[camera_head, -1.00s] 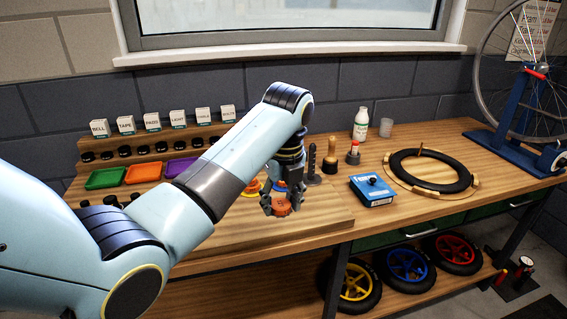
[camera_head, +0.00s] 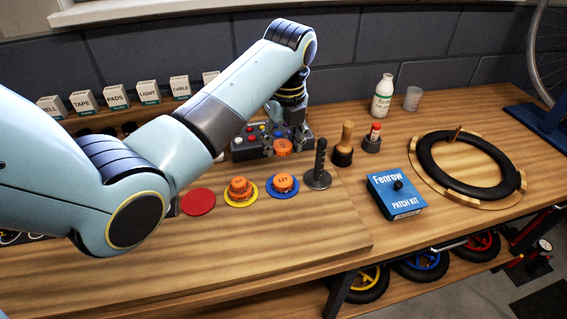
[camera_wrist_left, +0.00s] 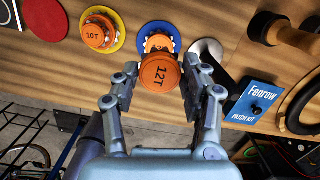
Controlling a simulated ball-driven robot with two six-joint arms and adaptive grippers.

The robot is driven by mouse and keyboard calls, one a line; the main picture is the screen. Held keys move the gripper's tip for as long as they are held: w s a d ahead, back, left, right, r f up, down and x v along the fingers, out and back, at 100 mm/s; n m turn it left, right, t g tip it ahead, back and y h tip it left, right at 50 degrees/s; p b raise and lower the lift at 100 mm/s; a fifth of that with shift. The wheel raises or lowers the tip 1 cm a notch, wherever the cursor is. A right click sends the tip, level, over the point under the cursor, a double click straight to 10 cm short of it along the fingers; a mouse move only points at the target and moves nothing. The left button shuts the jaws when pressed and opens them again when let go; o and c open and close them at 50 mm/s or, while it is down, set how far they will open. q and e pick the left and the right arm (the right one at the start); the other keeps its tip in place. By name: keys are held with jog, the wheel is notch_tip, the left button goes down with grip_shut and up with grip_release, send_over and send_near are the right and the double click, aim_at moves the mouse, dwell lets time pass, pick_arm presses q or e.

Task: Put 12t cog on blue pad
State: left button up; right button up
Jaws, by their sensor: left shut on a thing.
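My left gripper (camera_head: 284,138) is shut on the orange 12T cog (camera_wrist_left: 159,74), held in the air above the bench. In the head view this cog (camera_head: 283,148) shows against a grey button box. The blue pad (camera_head: 270,187) lies on the bench and carries another orange cog (camera_head: 282,183). In the left wrist view the blue pad (camera_wrist_left: 146,33) is partly hidden behind the held cog. The yellow pad (camera_head: 241,203) carries stacked orange cogs (camera_head: 240,188), the top one marked 10T in the wrist view. My right gripper is not in view.
A bare red pad (camera_head: 198,202) lies left of the yellow one. A black post (camera_head: 320,165) on a round metal base stands close right of the blue pad. The button box (camera_head: 245,147) is behind. A blue patch kit (camera_head: 396,195) sits further right. The bench front is clear.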

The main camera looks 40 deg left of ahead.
aim_at(282, 179)
pick_arm(q)
jog(key=f, duration=0.4)
jog(key=shift+s+d, duration=0.15)
jog(key=shift+s, duration=0.05)
notch_tip(282, 179, down, 4)
jog(key=shift+w+r, duration=0.1)
jog(key=shift+r, duration=0.05)
jog(key=shift+f, duration=0.45)
jog(key=o, duration=1.1)
jog(key=shift+o, duration=0.2)
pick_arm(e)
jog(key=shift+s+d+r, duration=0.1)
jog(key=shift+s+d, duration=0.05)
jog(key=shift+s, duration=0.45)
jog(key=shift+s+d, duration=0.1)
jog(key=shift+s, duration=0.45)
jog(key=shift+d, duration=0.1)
